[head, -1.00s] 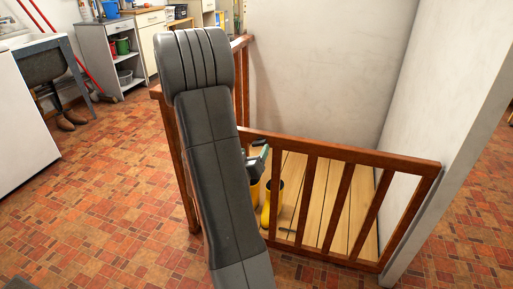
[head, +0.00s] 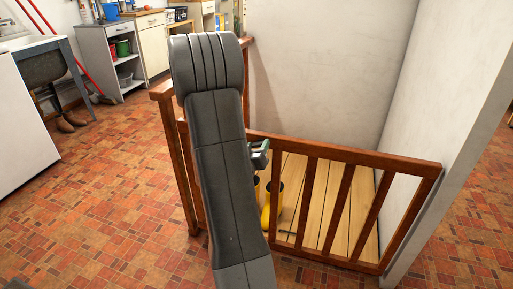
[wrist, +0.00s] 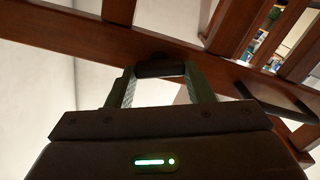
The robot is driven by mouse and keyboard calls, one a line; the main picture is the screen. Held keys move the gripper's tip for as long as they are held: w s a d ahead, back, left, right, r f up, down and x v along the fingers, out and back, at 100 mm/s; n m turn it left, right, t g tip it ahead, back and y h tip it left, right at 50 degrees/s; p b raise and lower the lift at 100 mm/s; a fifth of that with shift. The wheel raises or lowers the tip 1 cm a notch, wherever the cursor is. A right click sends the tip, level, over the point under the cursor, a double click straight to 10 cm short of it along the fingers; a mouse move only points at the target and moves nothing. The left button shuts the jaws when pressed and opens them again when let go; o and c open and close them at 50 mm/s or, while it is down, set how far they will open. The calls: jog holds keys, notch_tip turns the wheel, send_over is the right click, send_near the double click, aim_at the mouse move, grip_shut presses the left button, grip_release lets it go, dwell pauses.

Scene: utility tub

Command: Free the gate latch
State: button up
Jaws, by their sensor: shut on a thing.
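The brown wooden gate (head: 345,158) spans the stair opening in the head view, its top rail running from behind my arm to the white wall. In the wrist view, a dark rounded latch piece (wrist: 160,58) sits against the wooden rail (wrist: 75,32). My gripper (wrist: 160,72) has its two green-grey fingers on either side of this piece and is shut on it. In the head view, my gripper (head: 259,152) shows only in part beside my arm, near the left end of the gate's top rail. The latch is hidden there.
A wooden post and railing (head: 187,170) stand left of my arm. Yellow boots (head: 272,203) are on the wooden boards behind the gate. A black bar (wrist: 270,98) lies right of my gripper in the wrist view. Open tiled floor (head: 110,200) is at the left.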

jog(key=m+b, duration=0.2)
jog(key=shift+f+b, duration=0.25)
jog(key=shift+b, duration=0.15)
jog(key=shift+d+r+m+b, duration=0.1)
jog(key=shift+r+m+b, duration=0.15)
jog(key=shift+m+b, duration=0.8)
jog(key=shift+m+p, duration=0.25)
jog(key=shift+p, duration=0.1)
jog(key=o, duration=1)
jog(key=p+v, duration=0.2)
jog(key=v, duration=1.2)
jog(key=shift+w, duration=0.15)
